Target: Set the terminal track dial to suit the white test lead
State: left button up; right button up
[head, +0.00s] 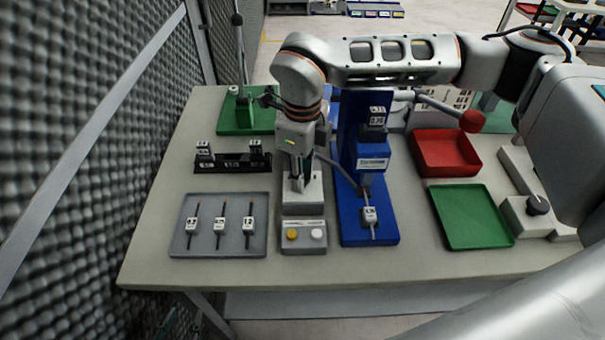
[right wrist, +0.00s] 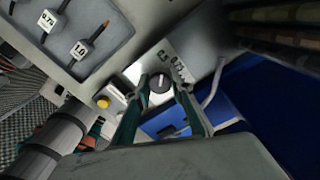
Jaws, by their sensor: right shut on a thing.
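The terminal track dial (right wrist: 160,84) is a black knob with a pale pointer line on a light panel, seen in the right wrist view. Labels beside it read 0.5 and 0.75. My right gripper (right wrist: 158,78) is shut on the knob, one finger on each side. In the head view the gripper (head: 298,182) points down at the light grey unit (head: 303,207) and hides the dial. A lead with a white tag (head: 370,216) lies on the foot of the blue stand (head: 385,232); its number is too small to read surely. My left gripper is not in view.
A grey tray (head: 180,245) with several tagged leads lies at the left. A box with a yellow button (head: 292,235) is in front of the dial unit. A black rack (head: 230,168), red tray (head: 445,165) and green tray (head: 470,220) stand around.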

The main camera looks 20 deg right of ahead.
jog(key=shift+f+m+b, duration=0.1)
jog(key=shift+m+b, duration=0.4)
jog(key=shift+m, duration=0.3)
jog(key=m+b, duration=0.1)
jog(key=m, duration=0.1)
jog(key=shift+m, duration=0.3)
jog(key=shift+m+b, duration=0.45)
jog(key=shift+m, duration=1.75)
jog(key=o, duration=1.1)
jog(key=shift+o, duration=0.2)
jog(key=shift+r, duration=0.2)
notch_tip(320, 180, up, 12)
